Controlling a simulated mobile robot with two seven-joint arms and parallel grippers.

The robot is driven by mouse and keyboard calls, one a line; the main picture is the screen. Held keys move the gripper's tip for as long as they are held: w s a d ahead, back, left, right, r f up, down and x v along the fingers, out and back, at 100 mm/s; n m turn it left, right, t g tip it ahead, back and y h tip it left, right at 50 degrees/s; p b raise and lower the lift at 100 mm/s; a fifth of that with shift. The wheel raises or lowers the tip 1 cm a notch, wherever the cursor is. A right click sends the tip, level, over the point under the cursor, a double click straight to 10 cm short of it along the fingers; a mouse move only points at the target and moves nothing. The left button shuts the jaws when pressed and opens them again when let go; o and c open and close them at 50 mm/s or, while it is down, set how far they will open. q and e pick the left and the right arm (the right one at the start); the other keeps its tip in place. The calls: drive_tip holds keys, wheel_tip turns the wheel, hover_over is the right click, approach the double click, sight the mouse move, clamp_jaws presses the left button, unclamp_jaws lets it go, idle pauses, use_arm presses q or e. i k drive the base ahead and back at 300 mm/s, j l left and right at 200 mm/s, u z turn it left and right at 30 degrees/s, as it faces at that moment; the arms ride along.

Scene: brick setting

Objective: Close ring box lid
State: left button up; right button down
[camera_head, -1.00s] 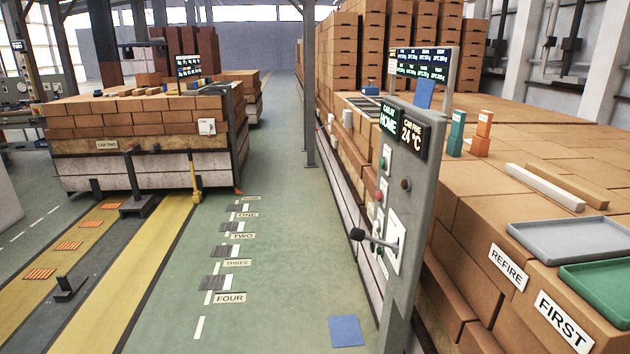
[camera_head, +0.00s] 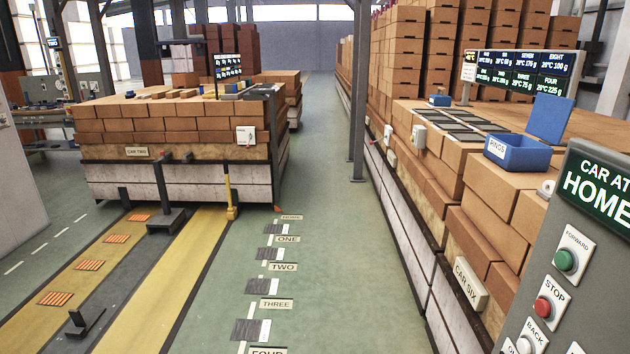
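An open blue box (camera_head: 520,157) with a label that seems to read RINGS sits on the brick stack at the right. A flat blue panel (camera_head: 549,119), which looks like its lid, stands up, slightly tilted, behind the box's right side. Whether it is hinged to the box is too small to tell. The inside of the box is mostly hidden. Neither of my grippers is in view.
A grey control post (camera_head: 572,250) with FORWARD, STOP and BACK buttons stands close at the right. A display board (camera_head: 517,72) rises behind the box. A second brick car (camera_head: 180,122) stands at the left. The green aisle (camera_head: 325,200) between the stacks is clear.

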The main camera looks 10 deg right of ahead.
sight(549, 117)
drive_tip(key=i+z, duration=0.25)
drive_tip(key=i, duration=0.5)
drive_tip(key=i+j+z, duration=0.1)
drive_tip(key=i+z, duration=0.15)
drive_tip(key=i, duration=0.45)
